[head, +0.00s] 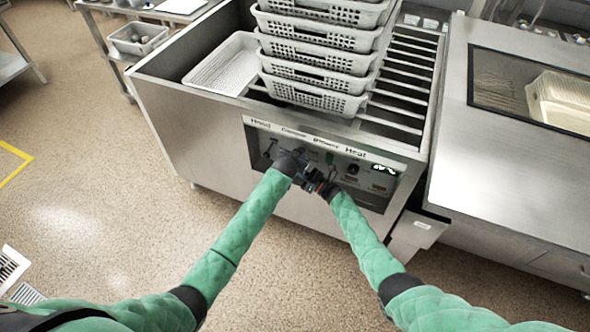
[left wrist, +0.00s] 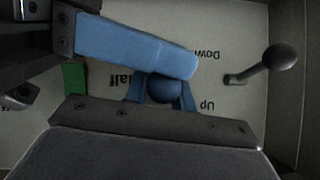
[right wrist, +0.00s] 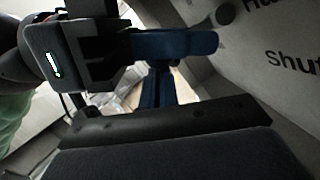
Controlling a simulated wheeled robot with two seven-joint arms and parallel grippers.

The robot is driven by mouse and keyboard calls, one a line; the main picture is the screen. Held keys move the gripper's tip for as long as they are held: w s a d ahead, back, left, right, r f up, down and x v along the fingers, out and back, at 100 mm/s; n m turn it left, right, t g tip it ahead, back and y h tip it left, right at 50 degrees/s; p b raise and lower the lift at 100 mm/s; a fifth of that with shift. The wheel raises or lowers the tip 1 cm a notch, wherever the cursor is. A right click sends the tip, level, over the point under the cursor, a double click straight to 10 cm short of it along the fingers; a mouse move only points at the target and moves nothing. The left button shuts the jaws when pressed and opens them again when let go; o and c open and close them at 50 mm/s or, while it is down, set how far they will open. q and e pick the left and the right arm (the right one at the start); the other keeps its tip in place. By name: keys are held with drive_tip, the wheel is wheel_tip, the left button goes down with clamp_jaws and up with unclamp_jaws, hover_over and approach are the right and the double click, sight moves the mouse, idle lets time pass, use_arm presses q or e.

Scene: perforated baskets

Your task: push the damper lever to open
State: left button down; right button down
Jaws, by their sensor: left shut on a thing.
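The damper lever's round knob (left wrist: 165,89) sits between the blue fingers of my left gripper (left wrist: 172,82), by the upside-down word "Half". In the head view my left gripper (head: 302,165) is at the control panel (head: 375,193), below the "Damper" label, and its wrist hides most of the lever. My right gripper (head: 320,184) is close beside it on the right, in front of the panel. In the right wrist view its blue fingers (right wrist: 175,65) show near the panel words "Shut" and part of "Half"; whether they are apart is unclear.
The hood lever (left wrist: 278,58), with "Up" and "Down" marks, stands beside my left gripper. A green part (left wrist: 75,78) is on its other side. Stacked perforated baskets (head: 315,60) stand on the machine above the panel. The floor in front is clear.

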use_arm(q)
drive_tip(key=c, duration=1.3)
unclamp_jaws()
drive_tip(key=shift+a+f, duration=0.2)
drive_tip(key=shift+o, duration=0.5)
drive_tip(key=shift+d, duration=0.15)
use_arm(e)
drive_tip(key=shift+w+d+r, duration=0.25)
drive_tip(key=shift+r, duration=0.1)
use_arm(q)
drive_tip(key=shift+s+r, duration=0.1)
